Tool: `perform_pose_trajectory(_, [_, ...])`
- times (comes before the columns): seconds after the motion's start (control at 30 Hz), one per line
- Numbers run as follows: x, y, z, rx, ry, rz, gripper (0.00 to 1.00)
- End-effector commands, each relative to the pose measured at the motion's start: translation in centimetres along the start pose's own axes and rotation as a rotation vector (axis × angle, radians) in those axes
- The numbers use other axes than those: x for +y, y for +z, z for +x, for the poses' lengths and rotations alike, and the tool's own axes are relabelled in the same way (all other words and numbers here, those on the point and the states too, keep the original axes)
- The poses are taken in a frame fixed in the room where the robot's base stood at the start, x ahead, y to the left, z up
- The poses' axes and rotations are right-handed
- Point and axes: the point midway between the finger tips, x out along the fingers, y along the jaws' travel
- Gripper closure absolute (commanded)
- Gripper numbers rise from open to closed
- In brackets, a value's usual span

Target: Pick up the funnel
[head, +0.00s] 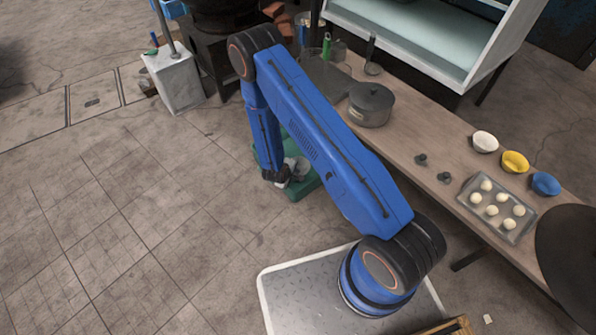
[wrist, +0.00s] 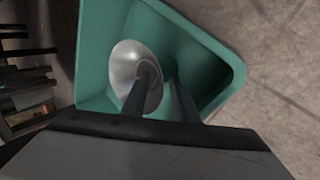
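A shiny grey metal funnel (wrist: 126,72) is in a green bin (wrist: 215,55), its wide mouth facing my wrist camera. In the head view, part of the funnel (head: 300,166) shows in the bin (head: 310,184), partly behind my arm. My gripper (wrist: 158,74) reaches into the bin, with a gap between its dark fingers. The left finger overlaps the funnel's mouth, and the right finger is just outside its right rim. I cannot tell whether either finger touches the rim. In the head view my gripper (head: 276,178) is at the bin's left side.
A long table (head: 410,150) to the right of the bin bears a lidded pot (head: 371,104), several small bowls (head: 515,162) and a tray of dough balls (head: 478,212). A white block with a pole (head: 175,80) stands at the upper left. The tiled floor at left is clear.

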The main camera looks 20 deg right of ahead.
Motion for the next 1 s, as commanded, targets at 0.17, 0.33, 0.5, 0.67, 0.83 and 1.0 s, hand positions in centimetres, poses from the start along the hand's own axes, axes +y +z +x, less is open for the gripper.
perform_pose_trajectory(0.17, [0.0,0.0,0.0,0.0,0.0,0.0,0.74])
perform_pose_trajectory(0.33, [0.0,0.0,0.0,0.0,0.0,0.0,1.0])
perform_pose_trajectory(0.5, [0.0,0.1,0.0,-0.001,0.0,0.0,1.0])
perform_pose_trajectory(0.67, [0.0,0.1,0.0,-0.001,-0.001,0.0,1.0])
perform_pose_trajectory(0.83, [0.4,0.1,-0.6,-0.001,0.0,0.001,1.0])
perform_pose_trajectory(1.0, [1.7,0.0,-2.3,0.001,0.001,0.001,1.0])
